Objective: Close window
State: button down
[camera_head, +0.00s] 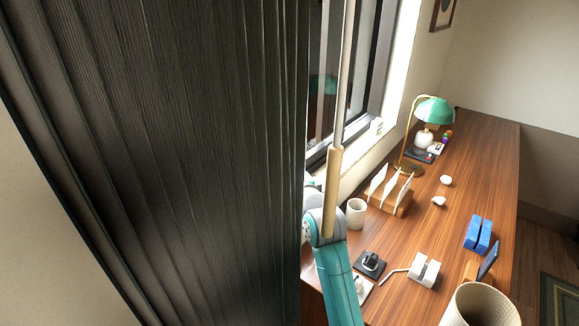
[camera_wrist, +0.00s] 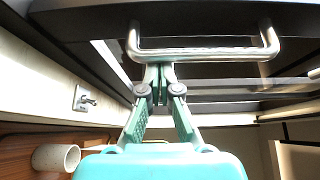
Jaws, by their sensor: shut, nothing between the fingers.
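The window (camera_head: 350,70) has a dark frame and shows in the head view right of the curtain. In the wrist view, a dark window frame (camera_wrist: 80,22) carries a silver bar handle (camera_wrist: 205,54). My gripper (camera_wrist: 158,72) is shut and empty, its fingertips together at the handle's bar, near its left end. I cannot tell whether they touch it. In the head view my gripper is hidden, and only part of my teal arm shows below the window. How far the window stands open is not clear.
A dark curtain (camera_head: 180,150) fills the head view's left half. A wooden rod (camera_head: 333,190) hangs before the window. The desk (camera_head: 400,285) holds a white cup (camera_head: 356,212), a letter holder (camera_head: 389,197), a green lamp (camera_head: 434,110) and a woven bin (camera_head: 482,308).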

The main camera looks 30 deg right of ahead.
jog(key=s+a, duration=0.3)
jog(key=a, duration=0.5)
jog(key=shift+a, duration=0.4)
